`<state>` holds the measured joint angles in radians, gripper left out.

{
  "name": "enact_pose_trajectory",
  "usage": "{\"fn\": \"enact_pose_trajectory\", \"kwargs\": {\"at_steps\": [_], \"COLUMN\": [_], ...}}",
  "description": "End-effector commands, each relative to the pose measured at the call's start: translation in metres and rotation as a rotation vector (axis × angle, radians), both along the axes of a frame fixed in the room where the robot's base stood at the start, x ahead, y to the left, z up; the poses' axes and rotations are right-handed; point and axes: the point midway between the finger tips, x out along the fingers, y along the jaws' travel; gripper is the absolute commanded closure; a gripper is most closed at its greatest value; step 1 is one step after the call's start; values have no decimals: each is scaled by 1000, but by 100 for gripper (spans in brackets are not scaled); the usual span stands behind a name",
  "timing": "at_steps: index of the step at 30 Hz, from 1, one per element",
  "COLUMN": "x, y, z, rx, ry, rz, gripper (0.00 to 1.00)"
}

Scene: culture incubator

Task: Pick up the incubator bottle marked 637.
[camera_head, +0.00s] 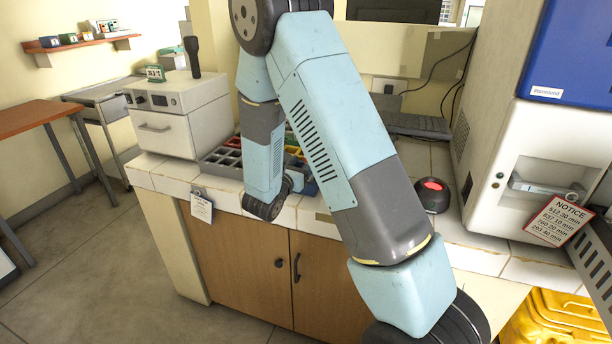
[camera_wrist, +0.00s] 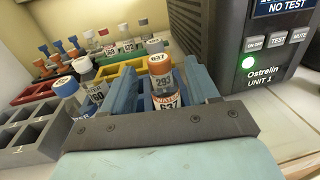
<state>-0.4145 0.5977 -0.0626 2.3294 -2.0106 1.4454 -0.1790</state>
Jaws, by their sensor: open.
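In the wrist view, a bottle with an orange and white label reading WATER 637 (camera_wrist: 168,101) stands between the two blue fingers of my gripper (camera_wrist: 158,82). The fingers are open, one on each side of it. Its lower part is hidden by the dark gripper bar. Just above it in the picture show a label reading 293 (camera_wrist: 163,85) and an orange-topped piece marked 637 (camera_wrist: 160,64); I cannot tell whether these belong to one bottle or several. In the head view my arm hides the gripper and the bottle.
A dark unit labelled Ostrelin (camera_wrist: 225,45) with a green light stands close on the right. A notice card (camera_head: 558,221) hangs on the white machine.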

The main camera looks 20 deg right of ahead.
Motion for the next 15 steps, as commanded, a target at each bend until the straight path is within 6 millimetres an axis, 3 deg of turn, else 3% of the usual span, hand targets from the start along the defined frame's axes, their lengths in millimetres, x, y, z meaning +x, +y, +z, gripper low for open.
{"fn": "enact_pose_trajectory", "kwargs": {"at_steps": [9, 15], "x": [30, 32], "y": [-26, -27], "z": [-2, -2], "rx": [-1, -1], "ry": [1, 1], "rz": [-2, -1], "gripper": [41, 41]}}
